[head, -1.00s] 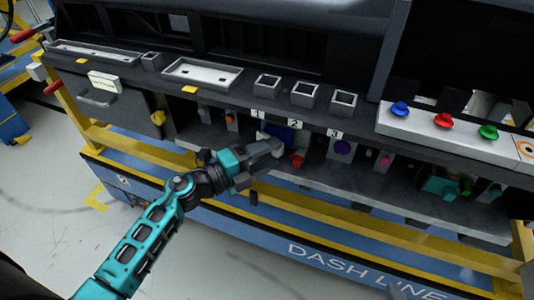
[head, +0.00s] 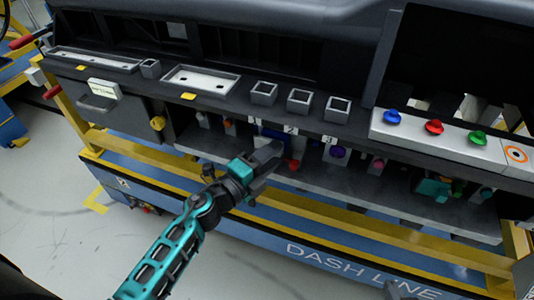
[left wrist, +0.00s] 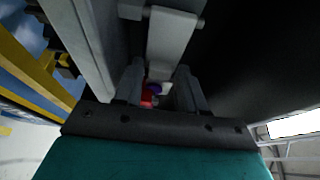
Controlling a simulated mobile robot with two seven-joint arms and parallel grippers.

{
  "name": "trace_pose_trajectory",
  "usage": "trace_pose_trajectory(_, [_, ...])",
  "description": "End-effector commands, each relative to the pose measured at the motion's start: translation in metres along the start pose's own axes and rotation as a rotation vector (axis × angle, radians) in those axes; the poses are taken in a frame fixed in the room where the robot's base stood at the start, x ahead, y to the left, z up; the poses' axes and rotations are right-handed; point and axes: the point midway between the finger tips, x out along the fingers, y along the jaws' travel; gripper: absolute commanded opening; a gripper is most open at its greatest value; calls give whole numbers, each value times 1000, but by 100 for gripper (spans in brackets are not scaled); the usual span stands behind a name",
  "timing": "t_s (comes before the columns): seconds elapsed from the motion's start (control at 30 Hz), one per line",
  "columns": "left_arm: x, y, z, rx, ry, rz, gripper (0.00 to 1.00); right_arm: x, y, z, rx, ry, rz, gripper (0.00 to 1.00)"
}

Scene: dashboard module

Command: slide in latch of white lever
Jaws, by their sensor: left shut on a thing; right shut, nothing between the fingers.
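My left gripper (head: 270,160) reaches the shelf under the dashboard, below label 1. In the left wrist view, the left gripper (left wrist: 158,88) is shut on the white lever (left wrist: 170,45), a pale flat bar running away between its fingers. In the head view the gripper mostly hides the lever, and its latch cannot be made out. A red part (head: 293,165) and a blue block (head: 272,133) sit beside and behind the fingertips. My right gripper (head: 407,290) shows only partly at the bottom edge, shut and empty, away from the dashboard.
Number plates 1, 2 and 3 (head: 328,140) mark the shelf's upper edge. A purple round part (head: 338,153) and a pink knob (head: 377,166) are to the right. A yellow rail (head: 330,210) runs below the shelf. Blue, red and green buttons (head: 478,138) stand on a white panel.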

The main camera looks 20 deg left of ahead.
Motion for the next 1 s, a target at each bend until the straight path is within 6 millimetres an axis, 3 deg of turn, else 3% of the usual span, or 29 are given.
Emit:
trace_pose_trajectory(0.33, [1,0,0,0,-22,1,10,0,1,0,0,-1,1,0])
trace_pose_trajectory(0.37, [1,0,0,0,-22,1,41,0,1,0,0,-1,1,0])
trace_pose_trajectory(0.5, [1,0,0,0,-21,1,53,0,1,0,0,-1,1,0])
trace_pose_trajectory(0.8, [-2,0,0,0,-20,1,53,0,1,0,0,-2,2,0])
trace_pose_trajectory(1.0, [-30,2,-1,2,-19,4,53,1,1,2,0,-2,2,0])
